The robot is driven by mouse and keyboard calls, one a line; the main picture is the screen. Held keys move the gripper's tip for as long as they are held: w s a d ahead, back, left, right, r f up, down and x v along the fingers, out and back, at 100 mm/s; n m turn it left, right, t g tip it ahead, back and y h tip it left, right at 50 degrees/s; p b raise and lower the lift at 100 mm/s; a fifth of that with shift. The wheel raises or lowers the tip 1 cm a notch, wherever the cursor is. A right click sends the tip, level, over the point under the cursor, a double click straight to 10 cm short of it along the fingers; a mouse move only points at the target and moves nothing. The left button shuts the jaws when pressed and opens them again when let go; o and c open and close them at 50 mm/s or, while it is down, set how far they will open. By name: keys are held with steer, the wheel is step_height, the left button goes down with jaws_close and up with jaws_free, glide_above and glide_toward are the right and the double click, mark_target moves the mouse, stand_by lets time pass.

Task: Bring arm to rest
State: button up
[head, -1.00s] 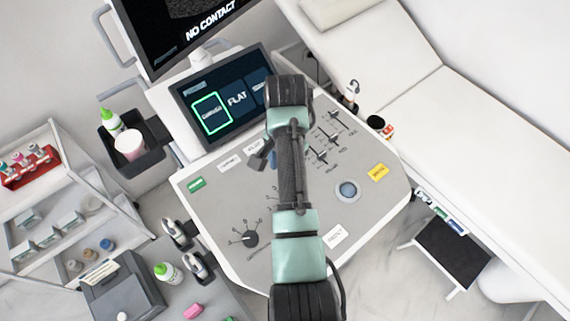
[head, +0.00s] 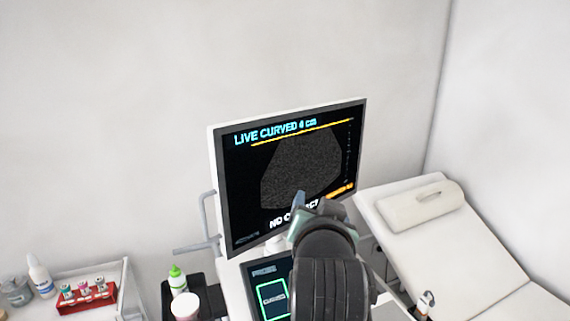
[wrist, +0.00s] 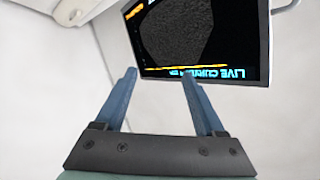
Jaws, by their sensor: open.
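My arm rises from the bottom of the head view in front of the ultrasound machine. My gripper (wrist: 160,78) shows in the wrist view with its two blue fingers apart and nothing between them. In the head view the arm's dark and green links hide most of it. Beyond the fingers in the wrist view is the monitor (wrist: 200,35), upside down. In the head view the monitor (head: 290,165) reads "LIVE CURVED 4 cm", and its lower line of text is partly covered by my arm. I cannot tell the exact gap between gripper and monitor.
The touch screen (head: 262,272) is below the monitor, partly hidden by my arm. A white couch with a pillow (head: 420,205) stands right. A green-capped bottle (head: 177,280) and a cup (head: 186,306) are left, beside a red tube rack (head: 88,300). White walls are behind.

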steer(key=s+a+r+n+t, duration=0.2)
steer(key=s+r+t, duration=0.4)
steer(key=s+r, duration=0.4)
steer(key=s+a+r+n+t+y, duration=0.1)
steer(key=s+a+r+n+t, duration=0.2)
steer(key=r, duration=1.4)
steer(key=s+t, duration=0.3)
steer(key=s, duration=0.4)
steer(key=shift+s+a+r, duration=0.3)
steer(key=shift+s, duration=0.1)
